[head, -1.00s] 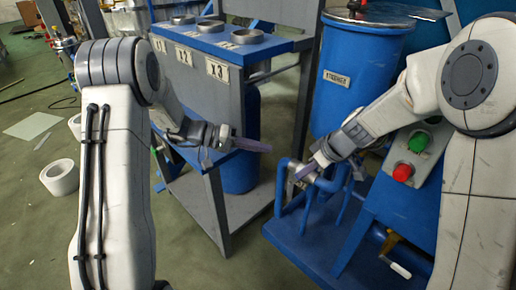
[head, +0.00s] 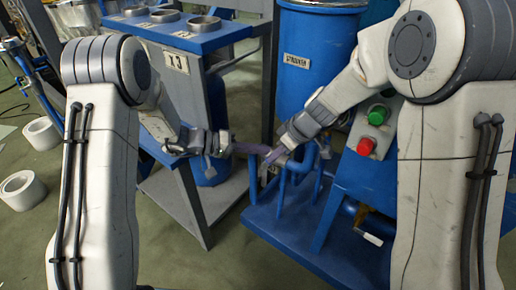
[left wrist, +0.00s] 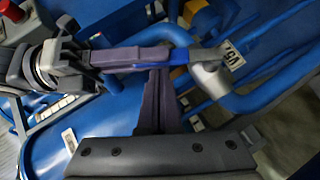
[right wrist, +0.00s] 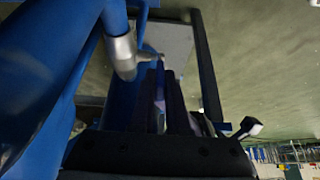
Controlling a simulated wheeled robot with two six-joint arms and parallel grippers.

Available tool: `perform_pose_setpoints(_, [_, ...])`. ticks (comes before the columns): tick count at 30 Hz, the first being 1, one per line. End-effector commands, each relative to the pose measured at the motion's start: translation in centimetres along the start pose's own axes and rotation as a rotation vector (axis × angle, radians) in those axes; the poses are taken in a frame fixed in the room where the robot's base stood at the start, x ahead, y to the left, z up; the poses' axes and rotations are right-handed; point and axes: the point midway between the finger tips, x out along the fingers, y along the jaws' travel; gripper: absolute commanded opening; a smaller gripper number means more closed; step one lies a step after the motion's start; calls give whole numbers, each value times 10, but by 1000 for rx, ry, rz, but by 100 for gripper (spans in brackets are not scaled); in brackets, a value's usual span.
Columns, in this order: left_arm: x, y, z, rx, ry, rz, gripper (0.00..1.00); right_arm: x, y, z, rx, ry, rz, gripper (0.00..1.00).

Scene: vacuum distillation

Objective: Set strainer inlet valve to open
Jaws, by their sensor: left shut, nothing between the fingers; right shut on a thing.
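A metal valve body (left wrist: 210,76) sits on a blue pipe in the left wrist view, with a small tag (left wrist: 236,48) behind it. The valve also shows in the right wrist view (right wrist: 121,52). My right gripper (head: 271,159) is shut on the valve's blue handle (left wrist: 181,57); a bluish strip shows between its fingers in the right wrist view (right wrist: 162,75). My left gripper (head: 266,149) is shut and empty. Its purple fingertips (left wrist: 158,72) are close to the right gripper's fingers; I cannot tell whether they touch.
A blue tank (head: 312,60) with a label stands behind the pipes. A panel with a green button (head: 377,115) and a red button (head: 366,146) is to the right. A stand marked X3 (head: 177,63) is at left. White rolls (head: 21,190) lie on the floor.

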Motion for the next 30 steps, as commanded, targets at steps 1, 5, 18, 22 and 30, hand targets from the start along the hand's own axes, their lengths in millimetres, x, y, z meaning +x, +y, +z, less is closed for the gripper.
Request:
perform_pose_setpoints(1, [3,1,2,9,-1,-8,0,0,1,2,1,-3,2,0])
perform_pose_setpoints(5, [10,3,10,41,-3,-39,0,0,1,1,1,-2,3,0])
perform_pose_setpoints(18, [10,2,11,39,-7,-38,0,0,0,-1,-1,1,1,44])
perform_pose_setpoints(22, [9,2,10,39,-3,-39,0,0,0,-1,-2,1,-1,44])
perform_pose_setpoints(30, [9,2,9,40,-2,-39,0,-23,1,-1,0,4,3,44])
